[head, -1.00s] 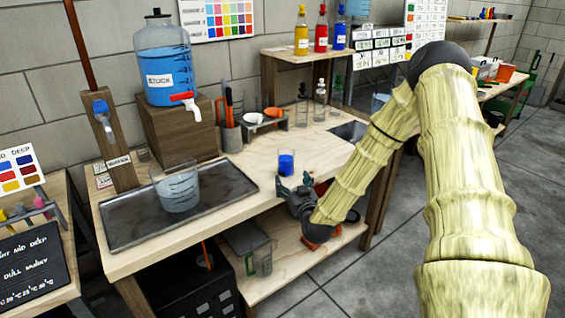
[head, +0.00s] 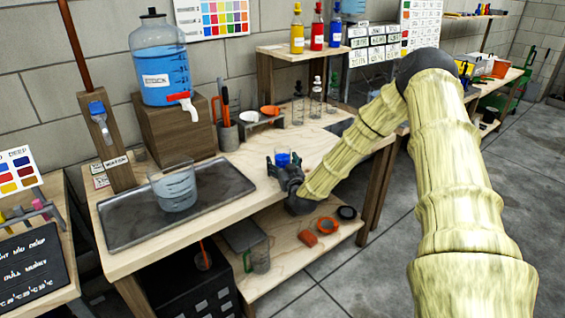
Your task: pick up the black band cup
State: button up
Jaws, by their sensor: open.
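A small clear cup with blue liquid (head: 283,159) stands on the wooden table top (head: 240,217) near its front edge. Only its upper part shows, and I cannot see a black band on it; its lower part is hidden by my gripper. My gripper (head: 284,167) is open, its dark fingers spread in front of the cup, one to either side in the picture. I cannot tell whether the fingers touch the cup or reach around it.
A large beaker (head: 174,188) stands on the dark tray (head: 125,222) at left. A blue jug (head: 160,62) sits on a wooden block behind. Glass bottles (head: 316,98) stand at the back. The lower shelf holds orange pieces (head: 308,238) and a black ring (head: 346,212).

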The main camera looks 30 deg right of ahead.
jog(key=c, duration=1.1)
jog(key=shift+c, duration=0.6)
jog(key=shift+r, duration=0.25)
